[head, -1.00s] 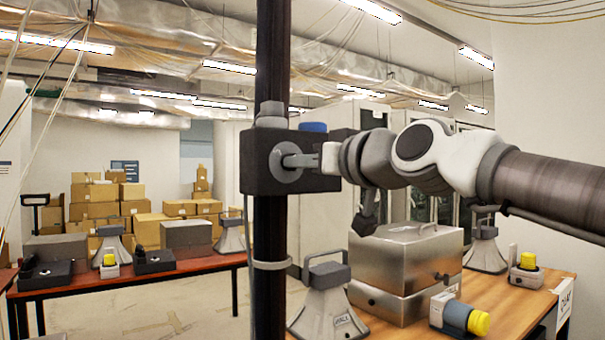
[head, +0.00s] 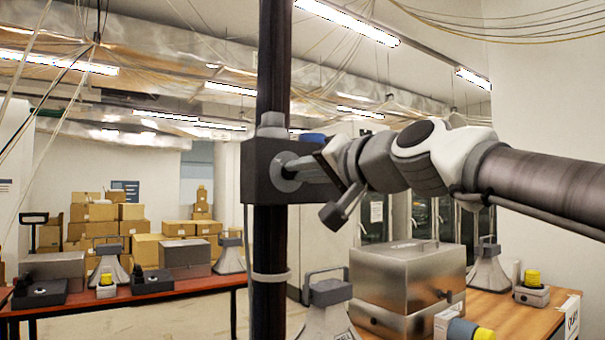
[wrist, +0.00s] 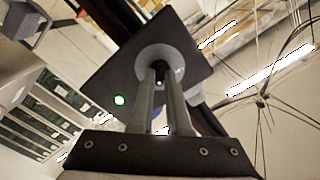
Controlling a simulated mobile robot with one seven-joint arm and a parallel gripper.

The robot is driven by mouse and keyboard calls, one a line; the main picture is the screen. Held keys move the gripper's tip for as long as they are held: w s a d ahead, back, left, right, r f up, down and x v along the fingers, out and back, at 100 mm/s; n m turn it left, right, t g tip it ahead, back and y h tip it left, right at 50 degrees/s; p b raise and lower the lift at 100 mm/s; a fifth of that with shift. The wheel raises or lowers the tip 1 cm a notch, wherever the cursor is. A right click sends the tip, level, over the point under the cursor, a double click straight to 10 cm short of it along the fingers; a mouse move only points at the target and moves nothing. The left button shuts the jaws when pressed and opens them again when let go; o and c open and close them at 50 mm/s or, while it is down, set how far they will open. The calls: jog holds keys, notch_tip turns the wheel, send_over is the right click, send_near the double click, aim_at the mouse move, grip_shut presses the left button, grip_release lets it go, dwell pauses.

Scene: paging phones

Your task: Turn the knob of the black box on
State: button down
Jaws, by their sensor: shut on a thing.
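The black box (head: 262,185) is fixed to a dark upright pole, and a grey round knob (head: 284,172) sits on its face. In the wrist view the black box (wrist: 130,75) shows tilted, with the pale round base of the knob (wrist: 178,62) and a lit green spot (wrist: 119,99) on its face. My gripper (head: 308,168) reaches in from the right. In the wrist view my gripper (wrist: 160,78) is shut on the knob's dark middle part, with a finger on each side. The fingers partly hide the knob.
The dark pole (head: 271,60) stands in front of me. A metal case (head: 405,275) and grey horn-shaped devices (head: 328,305) stand on the wooden table at lower right. A red-brown table (head: 120,300) with boxes is at left. Cartons (head: 95,220) are stacked behind.

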dwell(0.4)
jog(key=c, duration=0.9)
grip_release()
jog(key=shift+s+d, duration=0.1)
jog(key=v, duration=1.7)
jog(key=shift+s+b, duration=0.1)
jog(key=shift+b, duration=0.25)
